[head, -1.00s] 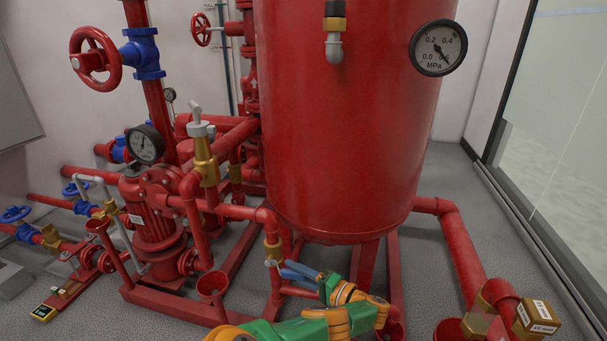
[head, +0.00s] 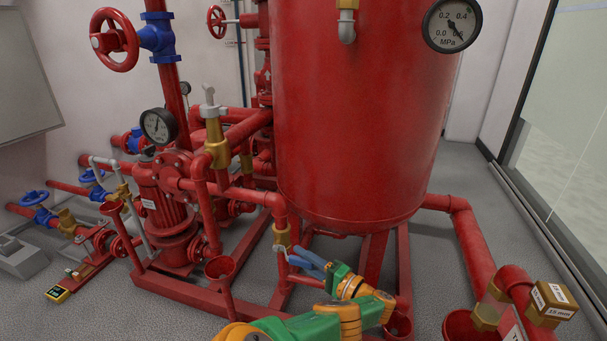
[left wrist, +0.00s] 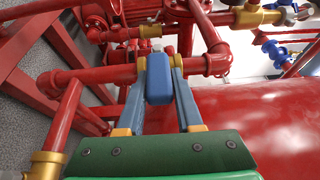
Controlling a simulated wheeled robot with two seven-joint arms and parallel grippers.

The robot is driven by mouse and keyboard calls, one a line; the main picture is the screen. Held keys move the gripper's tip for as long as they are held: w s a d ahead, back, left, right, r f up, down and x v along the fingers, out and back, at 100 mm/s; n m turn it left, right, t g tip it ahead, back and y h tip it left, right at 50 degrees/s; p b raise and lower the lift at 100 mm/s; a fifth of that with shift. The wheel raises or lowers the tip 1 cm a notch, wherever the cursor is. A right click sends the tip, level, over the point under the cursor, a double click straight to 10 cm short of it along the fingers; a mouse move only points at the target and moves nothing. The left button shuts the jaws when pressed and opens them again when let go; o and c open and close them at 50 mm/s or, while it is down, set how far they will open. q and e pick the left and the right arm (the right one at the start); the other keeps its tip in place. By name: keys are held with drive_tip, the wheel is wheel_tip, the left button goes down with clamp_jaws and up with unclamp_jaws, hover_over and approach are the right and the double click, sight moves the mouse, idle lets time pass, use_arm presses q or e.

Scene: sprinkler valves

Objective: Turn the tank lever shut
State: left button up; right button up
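The tank lever has a blue handle, seen in the left wrist view (left wrist: 158,80) between my fingers. In the head view, its brass valve (head: 282,240) sits on the red pipe at the tank's lower left. My left gripper (head: 305,260) reaches in from below at this valve; it also shows in the left wrist view (left wrist: 159,64). Its two grey-blue fingers stand apart, one on each side of the handle, with narrow gaps seeming to show beside it. Firm contact cannot be made out. The fingers partly hide the lever in the head view. My right gripper is not in view.
The large red tank (head: 360,120) stands just behind the gripper on a red frame (head: 255,283). Red pipes and a funnel cup (head: 220,268) crowd the left. A red pipe (head: 468,240) with a tagged brass fitting (head: 553,302) stands at the right.

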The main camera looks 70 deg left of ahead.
use_arm(q)
drive_tip(key=o, duration=0.4)
drive_tip(key=shift+c, duration=0.2)
drive_tip(key=b+v, duration=0.1)
drive_tip(key=v, duration=0.6)
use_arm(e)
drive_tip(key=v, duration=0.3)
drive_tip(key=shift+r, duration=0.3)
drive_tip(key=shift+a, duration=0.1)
